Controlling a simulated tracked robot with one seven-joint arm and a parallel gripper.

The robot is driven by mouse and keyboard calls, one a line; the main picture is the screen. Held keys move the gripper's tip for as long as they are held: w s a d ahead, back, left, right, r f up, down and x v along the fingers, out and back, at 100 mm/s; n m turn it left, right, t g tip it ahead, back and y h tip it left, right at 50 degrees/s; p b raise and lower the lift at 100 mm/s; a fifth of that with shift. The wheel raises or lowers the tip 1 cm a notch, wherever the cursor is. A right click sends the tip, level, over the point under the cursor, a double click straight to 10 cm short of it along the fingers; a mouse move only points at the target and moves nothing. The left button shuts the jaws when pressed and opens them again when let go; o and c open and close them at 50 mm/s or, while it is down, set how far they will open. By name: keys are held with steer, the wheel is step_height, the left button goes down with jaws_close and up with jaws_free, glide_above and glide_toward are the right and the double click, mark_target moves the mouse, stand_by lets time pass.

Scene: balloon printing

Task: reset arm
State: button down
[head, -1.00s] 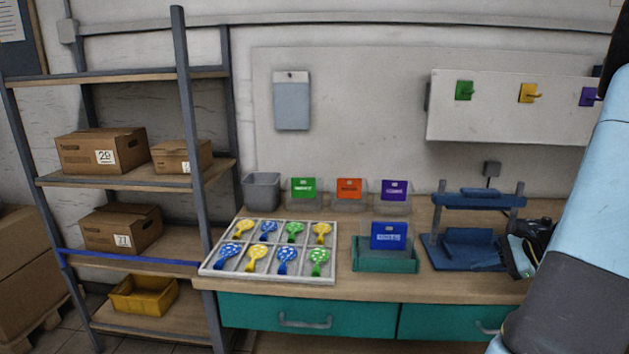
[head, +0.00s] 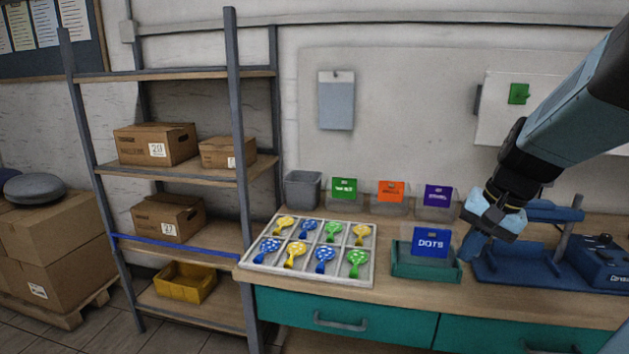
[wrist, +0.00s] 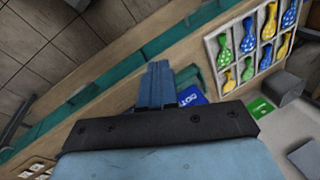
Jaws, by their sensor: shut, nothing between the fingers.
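My gripper (head: 472,246) is shut and empty. In the head view it hangs at the right, pointing down and left, in front of the blue press and just right of the green tray with the blue DOTS card. In the wrist view my gripper's closed blue fingers (wrist: 156,80) point up the picture, with the bench below them. My arm comes in from the upper right of the head view.
A divided tray (head: 258,262) of printed balloons lies on the bench. The DOTS card (head: 432,242) stands in a green tray (head: 425,275). The blue press (head: 510,265) is close behind my gripper. A grey bin (head: 303,190) and shelves with boxes (head: 155,145) stand left.

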steer(key=s+a+r+n+t+h, duration=0.2)
steer(key=s+a+r+n, duration=0.3)
steer(key=s, duration=0.3)
steer(key=shift+r+n+t+h, duration=0.3)
steer(key=shift+r+n+t, duration=0.3)
steer(key=shift+t, duration=0.1)
steer(key=shift+s, duration=0.15)
